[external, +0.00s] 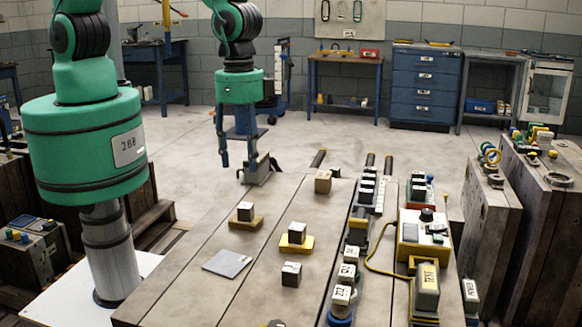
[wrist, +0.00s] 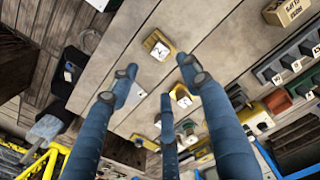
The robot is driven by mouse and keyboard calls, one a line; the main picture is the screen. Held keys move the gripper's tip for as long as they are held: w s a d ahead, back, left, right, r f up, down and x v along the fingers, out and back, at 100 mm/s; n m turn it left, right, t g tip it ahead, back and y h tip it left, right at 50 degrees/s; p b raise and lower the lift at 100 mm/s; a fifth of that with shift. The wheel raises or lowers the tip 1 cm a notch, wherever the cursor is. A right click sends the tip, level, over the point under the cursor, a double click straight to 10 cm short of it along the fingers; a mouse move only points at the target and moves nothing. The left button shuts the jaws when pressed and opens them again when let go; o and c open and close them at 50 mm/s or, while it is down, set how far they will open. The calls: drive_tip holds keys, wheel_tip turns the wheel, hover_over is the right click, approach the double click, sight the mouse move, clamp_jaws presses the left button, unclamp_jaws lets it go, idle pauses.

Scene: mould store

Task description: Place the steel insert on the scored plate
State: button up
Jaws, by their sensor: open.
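The flat grey plate (external: 228,263) lies on the near left of the wooden table, with a thin line across it. It is partly hidden behind a finger in the wrist view (wrist: 134,95). A small dark cube with a pale top (external: 291,273) stands on bare wood to its right. Two similar cubes sit on yellow bases, one behind the plate (external: 245,213) and one farther right (external: 297,231). Which cube is the steel insert I cannot tell. My gripper (external: 239,163) is open and empty, with blue fingers spread, above the table's far left end, apart from the cubes.
A brown box (external: 323,181) stands at the table's far side. A dark rail with several labelled blocks (external: 343,286) runs along the right, beside a yellow device (external: 424,236) with a cable. Bare wood (external: 190,287) lies left of the plate.

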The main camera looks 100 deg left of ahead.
drive_tip(key=s+a+r+t, duration=0.1)
drive_tip(key=s+a+r, duration=0.15)
drive_tip(key=r, duration=0.95)
drive_tip(key=s+a+r+t, duration=0.2)
drive_tip(key=a+r, duration=0.1)
drive_tip(key=r, duration=1)
drive_tip(key=s+a+r+n+t, duration=0.1)
drive_tip(key=s+a+r, duration=0.3)
drive_tip(key=s+r, duration=1.1)
drive_tip(key=shift+s+a+t, duration=0.35)
drive_tip(key=shift+s+t, duration=0.45)
drive_tip(key=shift+s, duration=0.15)
drive_tip(key=shift+f+b, duration=0.65)
drive_tip(key=shift+b, duration=0.1)
